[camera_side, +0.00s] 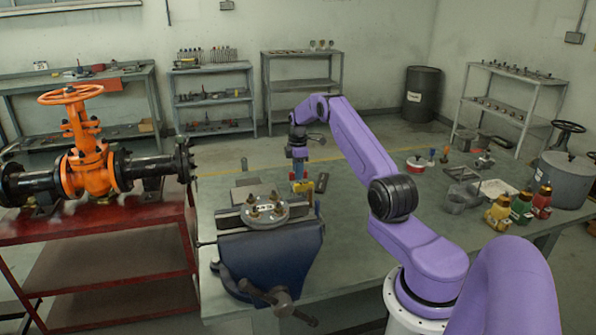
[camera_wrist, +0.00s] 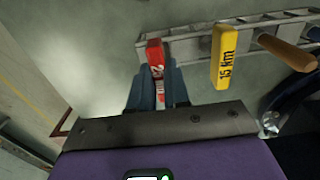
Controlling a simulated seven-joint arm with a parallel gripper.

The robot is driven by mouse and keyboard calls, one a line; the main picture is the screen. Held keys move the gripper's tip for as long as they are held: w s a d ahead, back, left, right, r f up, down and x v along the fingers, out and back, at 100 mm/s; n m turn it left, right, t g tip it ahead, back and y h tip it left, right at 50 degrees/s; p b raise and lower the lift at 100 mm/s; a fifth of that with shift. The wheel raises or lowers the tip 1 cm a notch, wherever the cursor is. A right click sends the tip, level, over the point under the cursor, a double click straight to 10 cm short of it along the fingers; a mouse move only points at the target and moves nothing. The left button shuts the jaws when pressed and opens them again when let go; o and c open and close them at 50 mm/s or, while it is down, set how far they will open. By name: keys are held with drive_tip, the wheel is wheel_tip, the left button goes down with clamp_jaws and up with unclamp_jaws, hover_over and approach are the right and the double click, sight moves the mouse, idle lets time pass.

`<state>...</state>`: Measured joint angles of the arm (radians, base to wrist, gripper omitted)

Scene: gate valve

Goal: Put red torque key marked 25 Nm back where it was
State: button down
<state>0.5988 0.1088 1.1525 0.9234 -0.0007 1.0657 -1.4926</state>
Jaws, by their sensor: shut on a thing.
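My gripper (camera_wrist: 158,75) is shut on a red key (camera_wrist: 155,53) with pale lettering too small to read. The key stands out past the fingertips, and its red end overlaps the left end of a grey metal rack (camera_wrist: 193,46). I cannot tell whether it is seated in a slot or just above it. A yellow key marked 15 Nm (camera_wrist: 225,62) is at the rack, right of the red one. In the side view my gripper (camera_side: 299,172) points down behind the vise, close to a yellow piece (camera_side: 306,187); the red key is hard to make out there.
A wooden handle (camera_wrist: 287,51) lies right of the yellow key. The blue vise (camera_side: 268,262) with a round flange (camera_side: 265,212) stands in front of my gripper. The orange gate valve (camera_side: 84,160) is at left.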

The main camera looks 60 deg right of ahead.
drive_tip(key=shift+f, duration=0.35)
drive_tip(key=c, duration=1)
unclamp_jaws()
